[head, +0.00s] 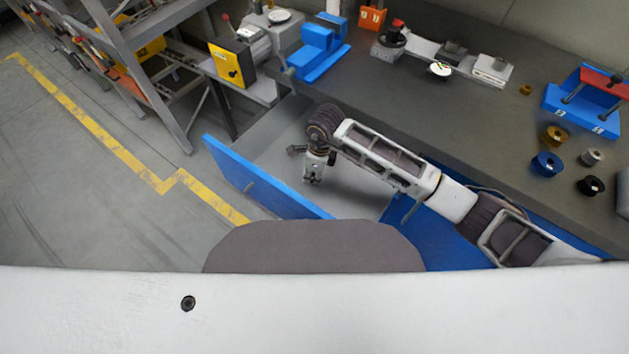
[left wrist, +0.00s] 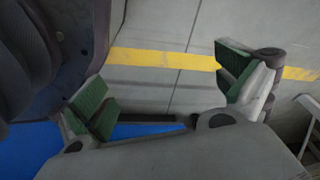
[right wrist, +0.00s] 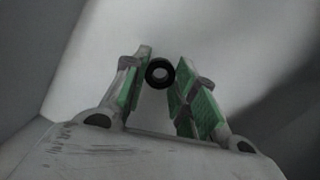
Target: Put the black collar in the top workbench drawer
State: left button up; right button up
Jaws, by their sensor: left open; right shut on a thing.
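The black collar (right wrist: 149,77) is a small dark ring with a pale centre. It sits between the fingertips of my right gripper (right wrist: 162,75), which is shut on it. In the head view my right gripper (head: 313,178) points down inside the open top drawer, above its grey floor. The drawer (head: 262,188) has a blue front and is pulled out from the workbench. The collar cannot be made out in the head view. My left gripper (left wrist: 165,95) is open and empty, above the floor in its wrist view, and is not visible in the head view.
The grey workbench top (head: 440,110) holds a blue stand (head: 585,105), several spools and rings, including another black round part (head: 590,186), and a gauge (head: 440,69). A shelf rack (head: 150,50) stands at the upper left. The floor left of the drawer is clear.

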jog(key=shift+f, duration=0.55)
pick_arm(q)
jog(key=shift+d+r, duration=0.15)
jog(key=shift+r, duration=0.1)
jog(key=shift+s+f, duration=0.1)
pick_arm(e)
jog(key=shift+f, duration=1.85)
jog(key=shift+b, duration=0.3)
pick_arm(q)
jog(key=shift+w+d+r, duration=0.15)
jog(key=shift+w+r, duration=0.2)
jog(key=shift+r, duration=0.2)
pick_arm(e)
jog(key=shift+f, duration=0.1)
pick_arm(q)
jog(key=shift+r, duration=0.1)
